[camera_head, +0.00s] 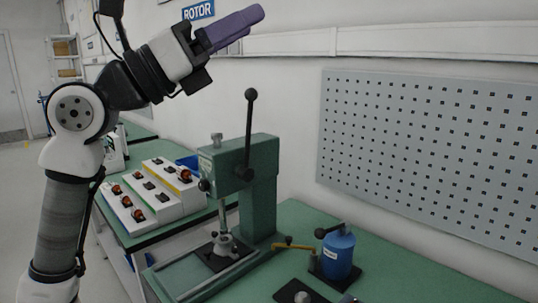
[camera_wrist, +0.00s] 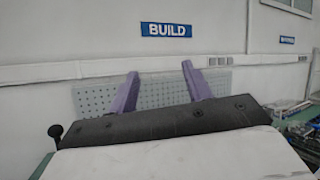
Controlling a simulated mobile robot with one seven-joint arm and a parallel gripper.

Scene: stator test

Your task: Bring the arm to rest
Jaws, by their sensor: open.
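My gripper (camera_head: 235,27) is raised high at the upper middle of the head view, its purple fingers pointing up and to the right. In the wrist view its two purple fingers (camera_wrist: 159,88) stand wide apart with nothing between them. The gripper is open and empty, in free air above the green press and in front of the white wall. My arm rises at the left of the head view, bent at the elbow.
A green press (camera_head: 262,195) with a black-knobbed lever stands on the green bench (camera_head: 405,268). A blue canister (camera_head: 338,256) stands to its right. White boxes (camera_head: 186,188) with copper-coloured parts sit behind. A grey pegboard (camera_head: 430,155) hangs on the wall.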

